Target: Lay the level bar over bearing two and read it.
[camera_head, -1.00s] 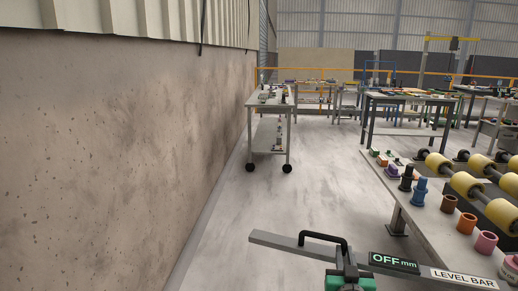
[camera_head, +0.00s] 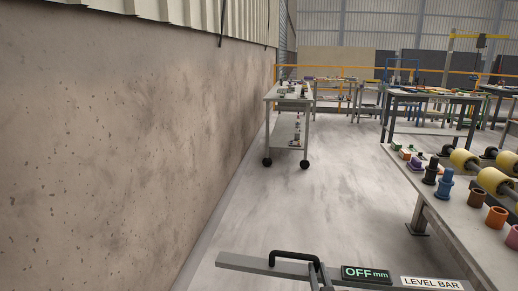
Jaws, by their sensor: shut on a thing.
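The level bar (camera_head: 246,263) is a long grey bar with a black handle (camera_head: 292,254). It lies across the bottom of the head view, above the floor. Its display (camera_head: 366,274) reads "OFF mm", and a white label says "LEVEL BAR". My gripper (camera_head: 325,286) is shut on the bar near the handle; only a sliver of it shows at the bottom edge. Yellow rollers (camera_head: 492,180) with dark end parts (camera_head: 447,151) stand on the bench at the right. I cannot tell which part is bearing two.
The grey bench (camera_head: 450,222) carries a blue fitting (camera_head: 446,185), a dark fitting (camera_head: 430,172) and several coloured rings along its near edge. A concrete wall (camera_head: 130,140) fills the left. A wheeled trolley (camera_head: 288,97) stands ahead. The floor (camera_head: 330,190) between is clear.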

